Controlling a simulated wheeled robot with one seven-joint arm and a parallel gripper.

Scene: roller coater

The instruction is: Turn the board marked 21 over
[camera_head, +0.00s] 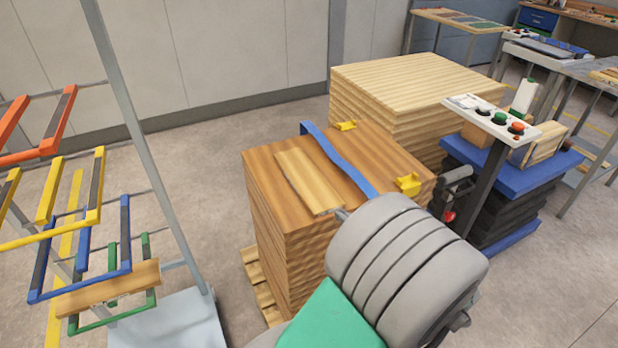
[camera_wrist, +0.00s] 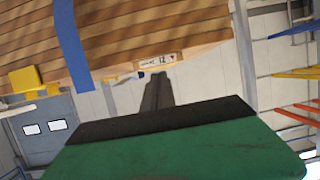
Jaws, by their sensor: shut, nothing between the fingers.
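A pale board (camera_head: 308,182) lies flat on top of a stack of brown boards (camera_head: 270,225) in the head view. In the wrist view, a small white label (camera_wrist: 158,60), seemingly reading 21 upside down, shows at the stack's edge, where the pale board's near end appears to be. My gripper (camera_wrist: 157,80) is shut and empty, its fingers pointing at that label. I cannot tell whether they touch the board. In the head view, my arm hides most of the gripper.
A blue strap (camera_head: 338,158) crosses the stack right of the pale board, with yellow corner pieces (camera_head: 408,184) beside it. A taller pale stack (camera_head: 415,85) stands behind. A rack with coloured arms (camera_head: 125,235) stands left, and a control panel (camera_head: 490,117) right.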

